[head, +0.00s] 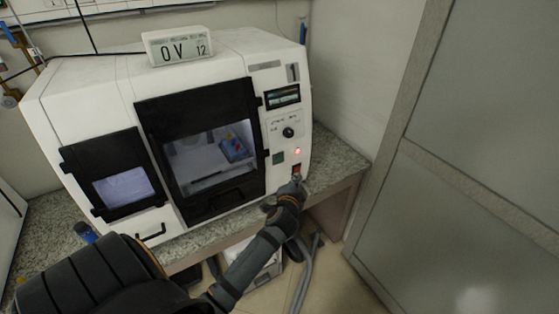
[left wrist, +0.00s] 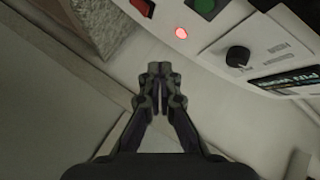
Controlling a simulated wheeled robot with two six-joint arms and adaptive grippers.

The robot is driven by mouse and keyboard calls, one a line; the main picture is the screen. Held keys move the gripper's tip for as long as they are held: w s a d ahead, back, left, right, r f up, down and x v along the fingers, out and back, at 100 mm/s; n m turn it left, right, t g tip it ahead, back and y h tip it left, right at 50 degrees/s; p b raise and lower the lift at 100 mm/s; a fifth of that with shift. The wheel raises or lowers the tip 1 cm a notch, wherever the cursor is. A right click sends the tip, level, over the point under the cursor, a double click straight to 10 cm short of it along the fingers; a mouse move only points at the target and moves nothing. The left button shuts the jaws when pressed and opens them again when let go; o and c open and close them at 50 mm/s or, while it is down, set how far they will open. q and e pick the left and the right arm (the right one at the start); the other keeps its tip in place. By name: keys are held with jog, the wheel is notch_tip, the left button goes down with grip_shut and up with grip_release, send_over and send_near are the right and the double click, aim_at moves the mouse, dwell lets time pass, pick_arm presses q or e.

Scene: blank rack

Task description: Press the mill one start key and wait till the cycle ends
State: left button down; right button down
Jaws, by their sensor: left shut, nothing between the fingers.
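Mill one (head: 215,60) is a white machine marked "1" with dark-framed windows, on a speckled counter. Its panel at right has a small display (head: 283,96), a black knob (head: 288,132), a lit red lamp (head: 297,151), a dark square key (head: 278,157) and a red switch (head: 296,168). In the left wrist view the square key is green (left wrist: 205,6), beside the red switch (left wrist: 142,6) and the lit lamp (left wrist: 181,32). My left gripper (head: 297,181) is shut and empty, just below the red switch; whether it touches the panel cannot be told. My right gripper is not seen.
A sign reading "OV 12" (head: 178,46) stands on top of the machine. The granite counter (head: 340,160) has a bare strip to the right. A grey door (head: 470,170) stands further right. Hoses and a pale box lie under the counter.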

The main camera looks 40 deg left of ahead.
aim_at(279, 159)
pick_arm(q)
jog(key=shift+w+a+f, duration=0.1)
jog(key=shift+w+a, duration=0.45)
jog(key=shift+a, duration=0.75)
jog(key=shift+w+a+f, duration=0.1)
jog(key=shift+w+a, duration=0.4)
jog(key=shift+a, duration=0.85)
jog(key=shift+w+a+f, duration=0.1)
jog(key=shift+w+a, duration=0.45)
jog(key=shift+a, duration=0.75)
jog(key=shift+a+r, duration=0.1)
jog(key=shift+w+a, duration=0.15)
jog(key=shift+a, duration=0.15)
